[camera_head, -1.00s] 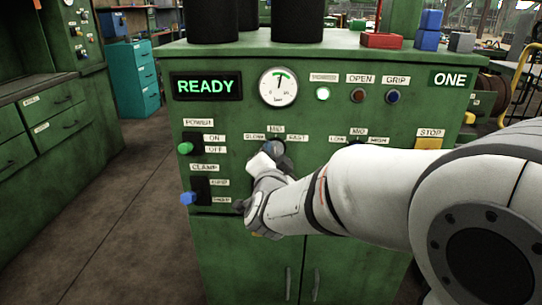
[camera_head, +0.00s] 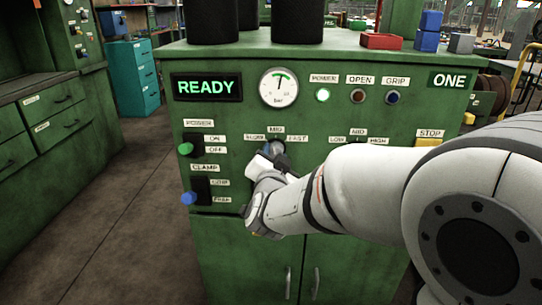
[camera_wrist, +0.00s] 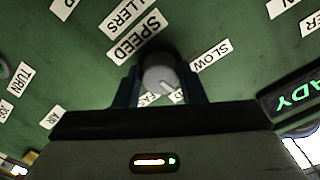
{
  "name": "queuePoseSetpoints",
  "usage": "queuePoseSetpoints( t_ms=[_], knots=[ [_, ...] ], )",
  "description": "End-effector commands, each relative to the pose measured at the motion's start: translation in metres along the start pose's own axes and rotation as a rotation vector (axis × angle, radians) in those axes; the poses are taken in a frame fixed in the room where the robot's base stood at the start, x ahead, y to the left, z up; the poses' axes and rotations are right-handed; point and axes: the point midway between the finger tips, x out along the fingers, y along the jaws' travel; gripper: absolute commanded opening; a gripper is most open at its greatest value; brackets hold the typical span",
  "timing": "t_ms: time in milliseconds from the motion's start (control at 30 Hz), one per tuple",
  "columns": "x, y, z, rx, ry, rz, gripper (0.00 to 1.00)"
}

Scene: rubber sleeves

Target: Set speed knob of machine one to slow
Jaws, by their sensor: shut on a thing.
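The speed knob (camera_wrist: 158,72) is a round grey knob with a white pointer mark on the green front of machine one (camera_head: 235,240). My gripper (camera_wrist: 160,88) is shut on it, with one dark finger on each side. In the wrist view, the pointer aims to the lower right, toward the partly hidden MID label (camera_wrist: 178,96). The SLOW label (camera_wrist: 211,57) is to the right of the knob, and the FAST label is mostly covered at lower left.
A lit READY display (camera_head: 206,87) and a pressure gauge (camera_head: 279,87) are above the knob. The power switch (camera_head: 188,148) and clamp switch (camera_head: 192,196) are to the left. A second knob under LOW, MID and HIGH labels is mostly behind my arm. The yellow STOP part (camera_head: 427,143) is at right.

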Motion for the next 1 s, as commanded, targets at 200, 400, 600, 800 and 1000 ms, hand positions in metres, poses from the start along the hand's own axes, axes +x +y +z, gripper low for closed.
queuePoseSetpoints(
  t_ms=[200, 400, 600, 800, 1000],
  knots=[
    [0.0013, -0.0029, -0.0074, -0.063, 0.016, -0.003, 0.14],
    [0.0014, -0.0033, -0.0074, -0.134, 0.016, -0.003, 0.14],
    [0.0015, -0.0036, -0.0073, -0.209, 0.016, -0.003, 0.14],
    [0.0015, -0.0038, -0.0072, -0.284, 0.016, -0.002, 0.14],
    [0.0014, -0.0041, -0.0072, -0.356, 0.017, -0.003, 0.14]
  ],
)
